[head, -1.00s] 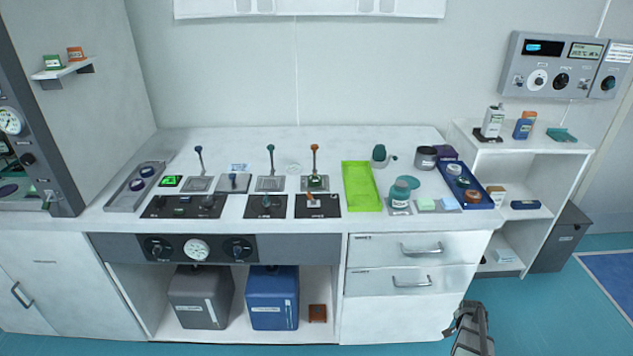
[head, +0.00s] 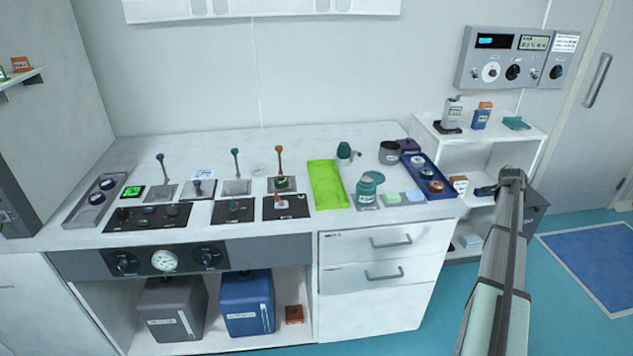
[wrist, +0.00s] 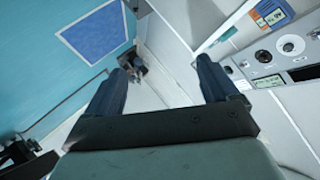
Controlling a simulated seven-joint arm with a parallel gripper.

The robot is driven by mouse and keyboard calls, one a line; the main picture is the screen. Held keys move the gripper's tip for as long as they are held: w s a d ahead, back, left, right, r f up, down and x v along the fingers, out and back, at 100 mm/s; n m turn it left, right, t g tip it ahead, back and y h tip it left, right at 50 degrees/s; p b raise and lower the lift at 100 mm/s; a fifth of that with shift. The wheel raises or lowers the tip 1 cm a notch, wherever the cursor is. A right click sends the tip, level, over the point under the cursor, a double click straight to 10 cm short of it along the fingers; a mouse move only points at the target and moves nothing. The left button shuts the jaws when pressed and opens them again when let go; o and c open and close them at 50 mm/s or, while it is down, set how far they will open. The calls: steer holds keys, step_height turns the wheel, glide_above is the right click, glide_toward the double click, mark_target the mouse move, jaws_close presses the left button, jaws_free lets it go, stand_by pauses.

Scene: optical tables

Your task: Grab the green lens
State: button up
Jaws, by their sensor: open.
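A blue tray (head: 447,190) at the right end of the counter holds several small round lens-like pieces. A small greenish ring (head: 283,183) also shows at the foot of the orange-tipped lever, too small to identify. My gripper (wrist: 164,62) shows in the wrist view with its two dark fingers wide apart and nothing between them. It faces the wall and floor, away from the counter. No lens shows in the wrist view.
A bright green tray (head: 327,184), a teal-topped jar (head: 367,188) and a grey pot (head: 389,152) stand left of the blue tray. A white shelf unit (head: 470,140) with bottles stands to the right. My arm rises in front of it. The counter's back strip is clear.

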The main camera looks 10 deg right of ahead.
steer(key=w+d+r+m+t+h, duration=0.1)
steer(key=w+d+r, duration=0.1)
steer(key=r, duration=0.7)
steer(key=w+d+r, duration=0.2)
steer(key=r, duration=0.6)
steer(key=w+d+r+m+t+h, duration=0.1)
steer(key=w+d+r, duration=0.1)
steer(key=r, duration=0.7)
steer(key=w+a+r+m+y, duration=0.1)
steer(key=w+a+r, duration=0.4)
steer(key=a+r, duration=0.1)
steer(key=w+a+f+y, duration=0.2)
steer(key=w+a, duration=0.2)
steer(key=a, duration=0.4)
steer(key=w+a+f+y, duration=0.1)
steer(key=w+a+f, duration=0.25)
steer(key=a, duration=0.45)
steer(key=g+y, duration=0.9)
steer(key=g, duration=0.1)
glide_toward(281, 179)
steer(key=f, duration=0.5)
steer(key=a+f, duration=0.1)
steer(key=f, duration=0.2)
steer(key=shift+a+f, duration=0.15)
steer(key=shift+f, duration=0.1)
